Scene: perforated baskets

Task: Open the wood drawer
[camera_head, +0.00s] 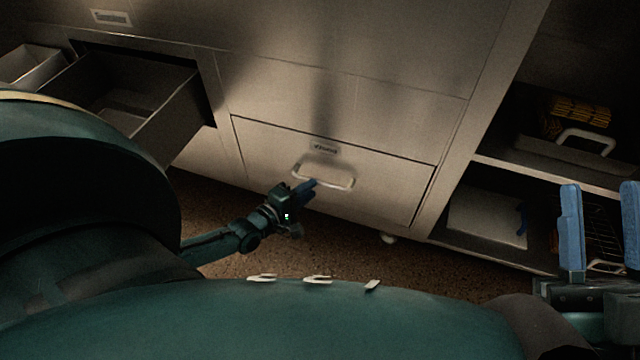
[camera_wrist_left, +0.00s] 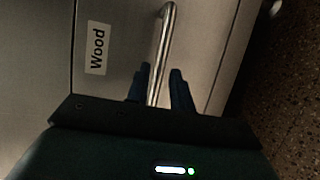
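The wood drawer (camera_head: 385,185) is the lower front in the cabinet, seen in the head view, with a silver bar handle (camera_head: 338,181) and a small label (camera_head: 324,148). Its front looks about flush with the cabinet. In the left wrist view the label (camera_wrist_left: 97,48) reads "Wood". My left gripper (camera_head: 308,187) is at the handle's left part. In the wrist view its blue fingers (camera_wrist_left: 160,80) stand either side of the handle bar (camera_wrist_left: 166,35), with a narrow gap on the right. My right gripper (camera_head: 600,228) is open and empty at the right edge.
Another drawer (camera_head: 165,125) stands open at the upper left. Open shelves (camera_head: 545,172) at the right hold a yellow item (camera_head: 578,112), a pale flat item (camera_head: 487,217) and a wire basket (camera_head: 598,235). Speckled floor (camera_head: 330,248) lies below the cabinet.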

